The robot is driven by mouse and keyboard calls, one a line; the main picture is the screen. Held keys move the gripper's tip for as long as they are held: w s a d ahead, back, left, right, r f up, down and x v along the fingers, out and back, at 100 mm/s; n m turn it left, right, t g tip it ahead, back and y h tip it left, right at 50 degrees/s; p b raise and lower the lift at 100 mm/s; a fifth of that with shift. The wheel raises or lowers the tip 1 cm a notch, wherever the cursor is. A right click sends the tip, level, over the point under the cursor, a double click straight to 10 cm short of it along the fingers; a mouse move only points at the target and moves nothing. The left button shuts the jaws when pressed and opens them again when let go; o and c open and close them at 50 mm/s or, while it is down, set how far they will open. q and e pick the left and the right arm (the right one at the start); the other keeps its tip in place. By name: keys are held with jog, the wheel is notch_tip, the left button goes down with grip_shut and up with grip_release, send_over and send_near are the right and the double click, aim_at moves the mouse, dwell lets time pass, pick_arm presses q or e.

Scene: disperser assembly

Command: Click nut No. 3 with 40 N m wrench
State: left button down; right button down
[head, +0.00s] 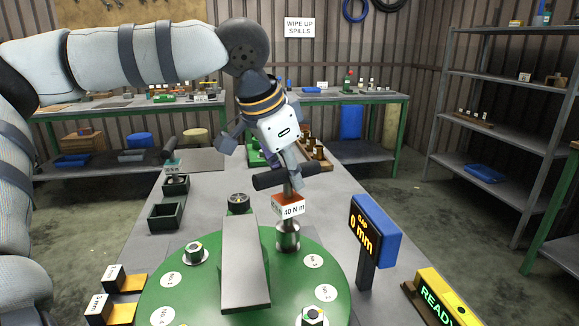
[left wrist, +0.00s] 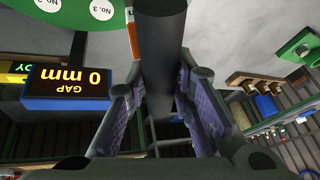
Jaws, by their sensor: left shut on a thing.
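My left gripper (head: 284,178) is shut on the dark handle of the 40 N m wrench (head: 291,207). The handle (left wrist: 160,50) also shows between the fingers in the left wrist view. The wrench stands about upright, its metal socket (head: 288,238) at the far right part of the green disc (head: 215,310). The nut under the socket is hidden. A "No. 3" label (left wrist: 102,8) shows on the disc in the left wrist view. Other nuts show at the disc's left (head: 195,252) and front right (head: 312,316). My right gripper is not in view.
A gap display (head: 366,232) reading "0 mm" stands right of the wrench. A yellow "READY" box (head: 440,298) is at the front right. A grey bar (head: 243,265) lies over the disc's middle. Dark bins (head: 166,217) and another tool (head: 171,158) stand at the left.

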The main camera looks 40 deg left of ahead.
pick_arm(q)
jog(key=shift+f, duration=0.65)
jog(key=m+h, duration=0.2)
jog(key=m, duration=0.2)
jog(key=m+h, duration=0.1)
jog(key=m, duration=0.2)
jog(key=shift+m+g, duration=0.3)
jog(key=shift+g, duration=0.1)
jog(key=m+g+h, duration=0.1)
jog(key=m, duration=0.2)
jog(key=shift+s+m+h, duration=0.1)
jog(key=shift+m+h, duration=0.2)
jog(key=shift+m, duration=0.1)
jog(key=m+g, duration=0.1)
jog(key=m, duration=0.2)
jog(key=shift+m+g+h, duration=0.4)
jog(key=shift+n, duration=0.3)
